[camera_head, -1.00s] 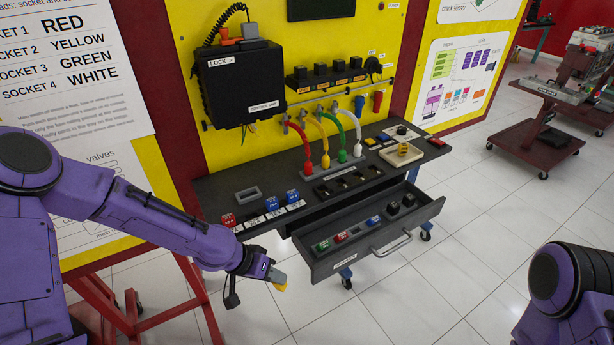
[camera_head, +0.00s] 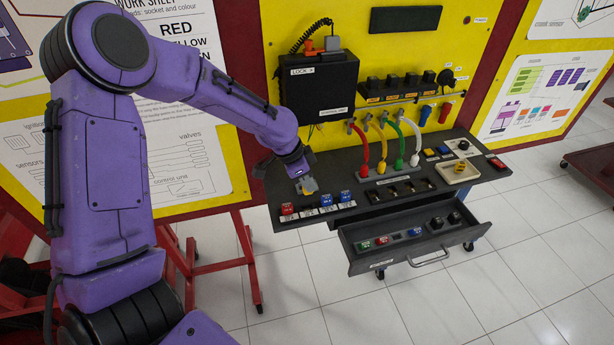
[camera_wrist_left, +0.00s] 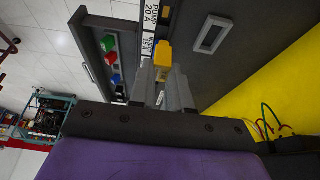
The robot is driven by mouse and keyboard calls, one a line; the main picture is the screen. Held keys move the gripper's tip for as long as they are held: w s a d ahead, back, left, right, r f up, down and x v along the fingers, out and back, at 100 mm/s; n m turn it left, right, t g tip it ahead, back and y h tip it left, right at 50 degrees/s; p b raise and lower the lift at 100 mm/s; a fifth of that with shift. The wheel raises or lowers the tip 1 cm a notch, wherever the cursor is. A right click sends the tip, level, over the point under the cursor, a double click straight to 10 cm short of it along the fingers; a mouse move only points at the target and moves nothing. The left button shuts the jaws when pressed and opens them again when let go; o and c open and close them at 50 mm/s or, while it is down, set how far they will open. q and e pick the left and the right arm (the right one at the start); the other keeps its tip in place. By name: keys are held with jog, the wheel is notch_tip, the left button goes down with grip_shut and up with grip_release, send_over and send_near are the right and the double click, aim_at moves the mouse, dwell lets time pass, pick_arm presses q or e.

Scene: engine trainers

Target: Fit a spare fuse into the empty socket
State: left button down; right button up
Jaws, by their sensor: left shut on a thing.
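My left gripper (camera_head: 306,183) is shut on a yellow fuse (camera_wrist_left: 163,56), held between its fingertips in the left wrist view. In the head view it hangs over the left end of the bench, behind the fuse row. In that row stand a red fuse (camera_head: 287,209) and two blue fuses (camera_head: 336,198), with white labels in front. A gap with no fuse, the empty socket (camera_head: 307,208), lies between the red fuse and the blue ones. Whether the yellow fuse touches the bench cannot be told. My right gripper is not in view.
The open drawer (camera_head: 420,246) below the bench holds green, red and blue fuses and black blocks. The bench (camera_head: 470,183) carries coloured hoses and a cream tray (camera_head: 456,175). A black box (camera_head: 318,88) hangs on the yellow panel (camera_head: 380,60) behind. A rectangular frame (camera_wrist_left: 212,34) lies on the bench.

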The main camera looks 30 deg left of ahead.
aim_at(306, 194)
pick_arm(q)
notch_tip(306, 194, down, 5)
jog(key=b, duration=0.4)
jog(key=shift+a+r, duration=0.1)
jog(key=shift+r, duration=0.1)
jog(key=shift+f, duration=0.4)
jog(key=shift+s, duration=0.1)
jog(key=shift+f+b, duration=0.35)
jog(key=shift+f, duration=0.55)
dwell(0.6)
jog(key=c, duration=1.3)
grip_release()
